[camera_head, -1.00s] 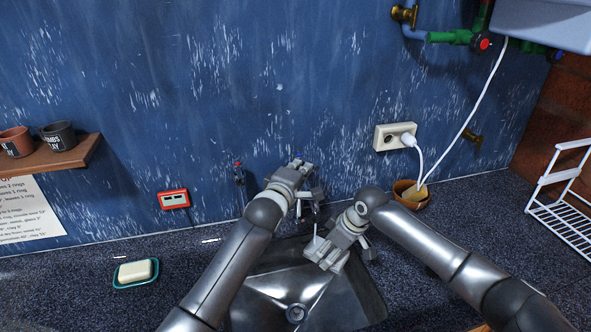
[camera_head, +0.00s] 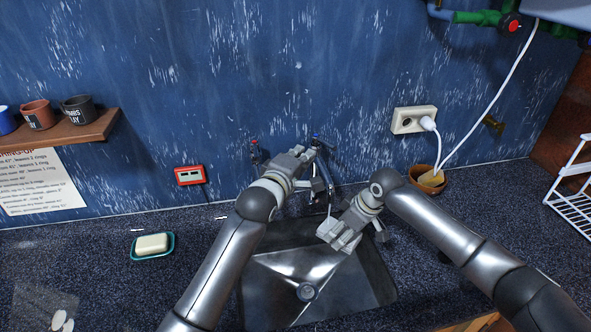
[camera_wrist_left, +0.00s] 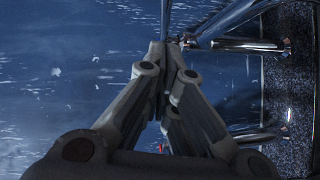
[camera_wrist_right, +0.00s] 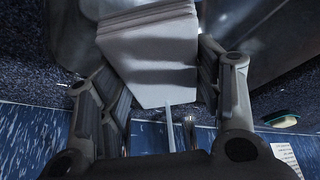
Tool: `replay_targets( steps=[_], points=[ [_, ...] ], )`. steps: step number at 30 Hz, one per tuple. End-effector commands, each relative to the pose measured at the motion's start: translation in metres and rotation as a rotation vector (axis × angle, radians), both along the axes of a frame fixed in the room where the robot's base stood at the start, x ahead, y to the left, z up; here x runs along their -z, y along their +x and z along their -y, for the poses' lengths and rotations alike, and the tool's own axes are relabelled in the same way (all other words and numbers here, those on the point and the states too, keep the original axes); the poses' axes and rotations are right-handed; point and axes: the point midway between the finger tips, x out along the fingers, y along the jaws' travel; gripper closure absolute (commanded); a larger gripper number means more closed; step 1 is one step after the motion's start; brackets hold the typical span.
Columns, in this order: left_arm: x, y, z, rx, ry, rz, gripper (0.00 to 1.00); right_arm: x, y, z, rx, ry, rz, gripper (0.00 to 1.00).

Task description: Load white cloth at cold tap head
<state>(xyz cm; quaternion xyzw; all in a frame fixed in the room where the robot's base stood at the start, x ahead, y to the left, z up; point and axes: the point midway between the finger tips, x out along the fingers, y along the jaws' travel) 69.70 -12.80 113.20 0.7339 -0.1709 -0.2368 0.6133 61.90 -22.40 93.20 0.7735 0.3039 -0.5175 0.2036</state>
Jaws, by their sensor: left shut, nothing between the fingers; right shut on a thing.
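A chrome tap (camera_head: 325,180) stands at the blue wall over the sink, and its pipes show in the left wrist view (camera_wrist_left: 240,45). The cold tap head (camera_head: 318,142) is at its wall end, partly hidden by my left gripper (camera_head: 308,155). That gripper is shut and empty, its fingertips beside the tap head; I cannot tell whether they touch. My right gripper (camera_head: 348,228) is shut on the white cloth (camera_wrist_right: 150,50), a folded pale block between its fingers. It holds the cloth above the sink, right of the left gripper. A thin pale strip (camera_wrist_right: 168,125) shows beyond the cloth.
The steel sink (camera_head: 270,290) lies below both grippers. Soap (camera_head: 152,243) sits on a teal dish on the dark counter. A socket (camera_head: 408,120) with a plugged cable and a brown pot (camera_head: 430,185) are to the right.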

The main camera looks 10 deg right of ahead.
Motion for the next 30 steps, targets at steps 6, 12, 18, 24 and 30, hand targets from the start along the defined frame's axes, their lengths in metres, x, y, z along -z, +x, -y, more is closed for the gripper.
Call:
replay_targets(
  steps=[6, 12, 18, 24, 30],
  points=[
    [-0.004, -0.031, -0.013, 0.0, -0.002, 0.0, 1.0, 0.0, 0.0, 0.0, 0.0, 0.0, 0.0, 0.59],
    [-0.008, -0.055, -0.024, -0.001, -0.002, 0.0, 1.0, 0.0, 0.0, 0.0, 0.0, 0.0, 0.0, 0.59],
    [-0.01, -0.067, -0.029, 0.0, -0.001, -0.001, 0.94, 0.0, 0.0, 0.0, 0.0, 0.0, 0.0, 0.59],
    [-0.014, -0.062, -0.015, 0.064, -0.014, -0.02, 0.68, 0.0, 0.0, 0.0, 0.0, 0.0, 0.0, 0.59],
    [-0.013, -0.046, 0.002, 0.156, -0.048, -0.099, 0.68, 0.0, 0.0, 0.0, 0.0, 0.0, 0.0, 0.59]
  ],
)
